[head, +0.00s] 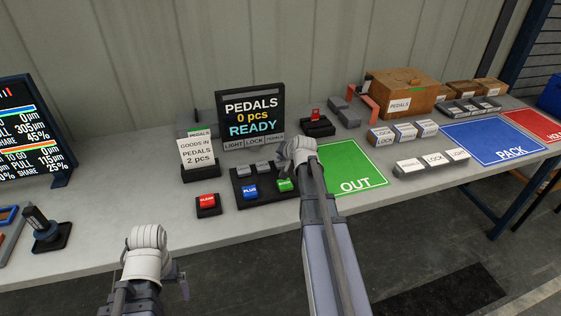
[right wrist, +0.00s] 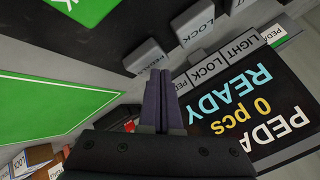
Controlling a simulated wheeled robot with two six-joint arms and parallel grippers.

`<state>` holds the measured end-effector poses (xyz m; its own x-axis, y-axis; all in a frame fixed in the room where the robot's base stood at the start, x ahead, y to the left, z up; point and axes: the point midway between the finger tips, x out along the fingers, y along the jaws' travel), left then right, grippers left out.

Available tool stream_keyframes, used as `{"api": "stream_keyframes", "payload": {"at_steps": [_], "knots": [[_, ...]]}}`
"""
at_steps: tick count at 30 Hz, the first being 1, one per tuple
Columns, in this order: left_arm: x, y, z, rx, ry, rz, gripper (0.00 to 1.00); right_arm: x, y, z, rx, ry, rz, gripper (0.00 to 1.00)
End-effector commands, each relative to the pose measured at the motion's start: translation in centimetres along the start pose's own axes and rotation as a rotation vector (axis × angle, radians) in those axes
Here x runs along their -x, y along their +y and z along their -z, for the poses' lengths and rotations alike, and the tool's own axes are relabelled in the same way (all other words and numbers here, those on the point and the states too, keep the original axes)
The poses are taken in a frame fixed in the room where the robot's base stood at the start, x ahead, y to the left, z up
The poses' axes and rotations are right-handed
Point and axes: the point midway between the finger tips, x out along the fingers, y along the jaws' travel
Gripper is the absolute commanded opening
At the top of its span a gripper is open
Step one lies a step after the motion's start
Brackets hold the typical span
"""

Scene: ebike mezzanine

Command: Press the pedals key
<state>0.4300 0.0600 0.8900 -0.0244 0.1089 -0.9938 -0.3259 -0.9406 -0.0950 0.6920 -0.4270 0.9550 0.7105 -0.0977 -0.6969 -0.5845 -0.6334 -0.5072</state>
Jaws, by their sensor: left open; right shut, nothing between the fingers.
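The key panel (head: 243,198) stands on the bench below the display, with grey keys at its back and a blue and a green key in front. My right gripper (head: 290,158) is over the panel's back right corner and covers the pedals key in the head view. In the right wrist view the grey pedals key (right wrist: 146,57) shows just beyond the shut, empty fingertips of my right gripper (right wrist: 160,74). I cannot tell whether they touch. The grey lock key (right wrist: 196,58) is beside it. My left gripper (head: 148,240) is open, low in front of the bench.
The display (head: 250,115) reads PEDALS, 0 pcs, READY. A red key (head: 208,205) is left of the panel. The green OUT mat (head: 350,167) lies right of it, then small labelled boxes (head: 405,131) and the blue PACK mat (head: 495,137).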

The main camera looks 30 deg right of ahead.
Motion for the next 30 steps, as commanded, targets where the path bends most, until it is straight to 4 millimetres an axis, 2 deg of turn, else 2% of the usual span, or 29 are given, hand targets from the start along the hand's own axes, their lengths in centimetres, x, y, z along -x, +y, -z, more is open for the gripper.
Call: {"api": "stream_keyframes", "payload": {"at_steps": [5,21,30], "knots": [[0.9,-0.1,-0.1,0.000,0.000,0.000,1.00,0.6,-0.5,0.5,0.000,0.000,0.000,0.00],[6.0,-0.6,-0.3,0.000,0.000,0.000,1.00,4.2,-3.0,3.0,0.000,0.000,0.000,0.00],[6.0,-0.6,-0.3,0.000,0.000,0.000,1.00,4.2,-3.0,3.0,0.000,0.000,0.000,0.00]]}}
